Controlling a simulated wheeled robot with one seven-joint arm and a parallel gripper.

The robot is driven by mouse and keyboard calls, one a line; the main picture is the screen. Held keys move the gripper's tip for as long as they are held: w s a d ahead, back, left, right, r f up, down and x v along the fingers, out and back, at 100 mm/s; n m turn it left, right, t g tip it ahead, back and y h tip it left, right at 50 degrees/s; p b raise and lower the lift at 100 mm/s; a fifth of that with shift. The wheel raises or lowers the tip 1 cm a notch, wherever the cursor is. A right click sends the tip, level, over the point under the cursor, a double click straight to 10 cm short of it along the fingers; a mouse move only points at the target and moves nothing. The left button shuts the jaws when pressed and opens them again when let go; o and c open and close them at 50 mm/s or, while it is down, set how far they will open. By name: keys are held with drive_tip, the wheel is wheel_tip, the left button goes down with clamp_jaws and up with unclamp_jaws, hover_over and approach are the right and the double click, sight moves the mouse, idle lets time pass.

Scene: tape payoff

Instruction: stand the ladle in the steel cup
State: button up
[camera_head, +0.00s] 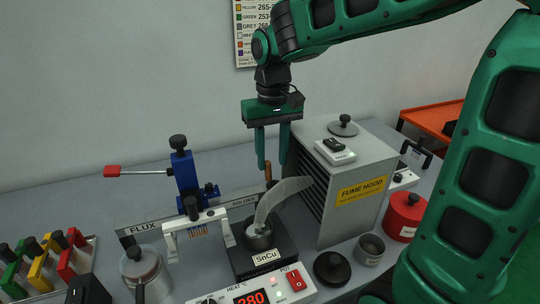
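My gripper (272,164) points down with its two green fingers apart, left of the fume hood. A short brown upright handle (268,171), apparently the ladle's, shows just below and between the fingertips; I cannot tell whether it is between them in depth. Its lower part is hidden behind the pale plume and the solder pot (258,238), so the ladle's bowl is not visible. The small grey steel cup (370,250) stands at the front right of the hood, upright, with its open top showing and nothing seen standing in it.
The fume hood (361,190) stands right of my gripper. A blue stand with a red-tipped lever (184,172) is at left. A black round lid (332,269) and a red canister (405,215) flank the cup. A heater control box (255,296) is in front.

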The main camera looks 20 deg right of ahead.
drive_tip(key=shift+r, duration=0.1)
wheel_tip(320, 180, up, 10)
drive_tip(key=shift+r, duration=0.25)
idle(0.4)
idle(0.7)
